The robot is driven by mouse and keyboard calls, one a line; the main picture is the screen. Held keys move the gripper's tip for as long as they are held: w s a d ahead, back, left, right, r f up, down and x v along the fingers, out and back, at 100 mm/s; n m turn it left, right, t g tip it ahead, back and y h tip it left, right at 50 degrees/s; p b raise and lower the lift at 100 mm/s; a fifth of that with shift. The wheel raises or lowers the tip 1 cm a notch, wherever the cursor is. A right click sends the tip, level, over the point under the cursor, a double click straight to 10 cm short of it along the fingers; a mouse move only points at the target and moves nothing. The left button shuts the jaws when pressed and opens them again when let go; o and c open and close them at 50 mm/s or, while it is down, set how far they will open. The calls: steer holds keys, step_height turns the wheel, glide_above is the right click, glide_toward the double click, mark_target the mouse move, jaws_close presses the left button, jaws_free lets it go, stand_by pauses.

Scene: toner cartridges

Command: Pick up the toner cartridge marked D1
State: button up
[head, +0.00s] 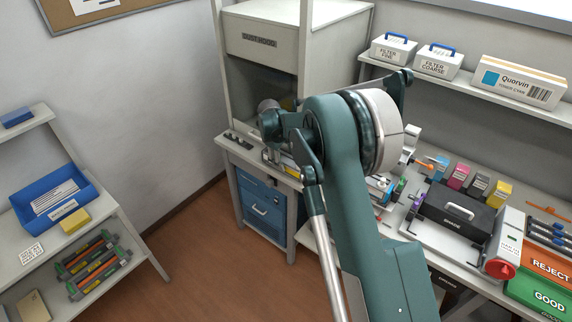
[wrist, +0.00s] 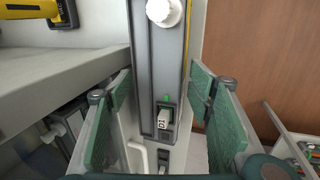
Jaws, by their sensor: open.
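In the wrist view, a long grey cartridge-like body (wrist: 158,60) with a white round knob and a yellow edge strip stands between my fingers. A small white tag (wrist: 165,121) on it seems to read D1, with a green mark just above it.
In the wrist view, a grey ledge (wrist: 60,62) lies left of my fingers, with a yellow and black item (wrist: 28,10) above. In the head view, a rack of long dark cartridges (head: 93,266) sits on the left shelf. Coloured boxes and trays fill the right bench.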

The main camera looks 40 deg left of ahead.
mark_target(284, 159)
steer(key=shift+c, duration=0.5)
steer(key=c, duration=1)
steer(key=shift+r, duration=0.15)
steer(key=shift+c, duration=0.4)
steer(key=shift+w+r+v, duration=0.1)
steer(key=shift+w+v, duration=0.15)
steer(key=shift+v, duration=0.8)
steer(key=shift+w+r+v, duration=0.1)
steer(key=shift+w+v, duration=0.1)
steer(key=shift+v, duration=0.85)
steer(key=shift+w+v, duration=0.25)
steer(key=shift+v, duration=0.75)
steer(key=shift+s+r, duration=0.15)
steer(key=shift+r, duration=0.1)
steer(key=s+b, duration=0.1)
steer(key=s, duration=1.8)
steer(key=shift+s, duration=0.15)
